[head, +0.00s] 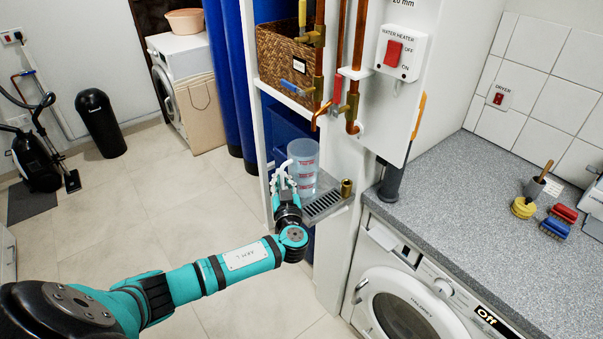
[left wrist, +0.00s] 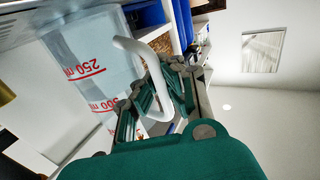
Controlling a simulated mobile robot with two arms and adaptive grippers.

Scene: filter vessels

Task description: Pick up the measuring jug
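The measuring jug (head: 303,165) is clear with red markings and stands upright on the grey slotted shelf (head: 324,204) beside the wall panel. My left gripper (head: 284,184) is at the handle, on the jug's near left side. In the left wrist view my left gripper's fingers (left wrist: 165,88) are around the handle; whether they press on it I cannot tell. My right gripper is not in view.
Copper pipes with a tap (head: 318,115) hang above and right of the jug. A brass fitting (head: 346,187) stands at the shelf's right end. A wicker basket (head: 284,60) is above. The grey worktop (head: 470,190) and washing machine (head: 405,300) lie to the right. Open floor lies left.

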